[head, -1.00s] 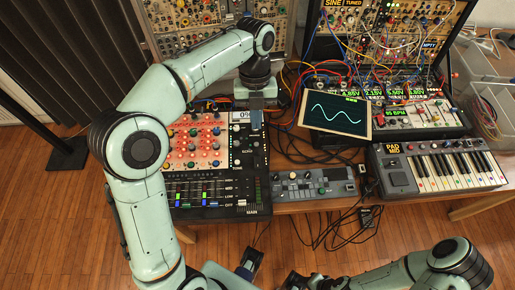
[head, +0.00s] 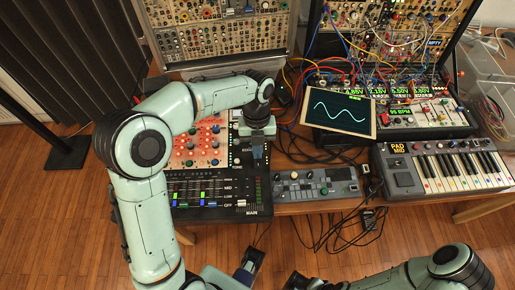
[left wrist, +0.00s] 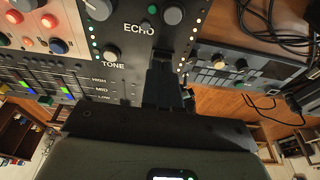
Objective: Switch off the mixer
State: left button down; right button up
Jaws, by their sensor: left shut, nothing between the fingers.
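The mixer (head: 225,211) is a black panel on the table at centre left, with red-lit knobs at its left, a dark knob strip at its right and faders along the front. My left gripper (head: 257,160) is over the strip's right part, seen from above. In the left wrist view the mixer (left wrist: 75,75) shows the labels ECHO, TONE, HIGH, MID and LOW. There the dark fingers of my left gripper (left wrist: 159,70) are together, pointing at the panel below ECHO, with nothing between them. I cannot tell whether they touch it. My arm hides the mixer's upper part; no power switch is readable.
A small grey device (head: 317,185) is close to the mixer's right. A screen with a sine wave (head: 340,115) and a keyboard (head: 445,168) stand farther right. Patch cables and racks fill the back. Black cables (head: 345,232) hang off the table's front edge.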

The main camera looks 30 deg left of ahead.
pick_arm(q)
jog(key=shift+w+a+f+p, duration=0.1)
jog(key=shift+w+f+p, duration=0.05)
jog(key=shift+f+p, duration=0.25)
dwell(0.3)
jog(key=shift+s+d+r, duration=0.25)
jog(key=shift+s+d, duration=0.15)
jog(key=shift+s, duration=0.25)
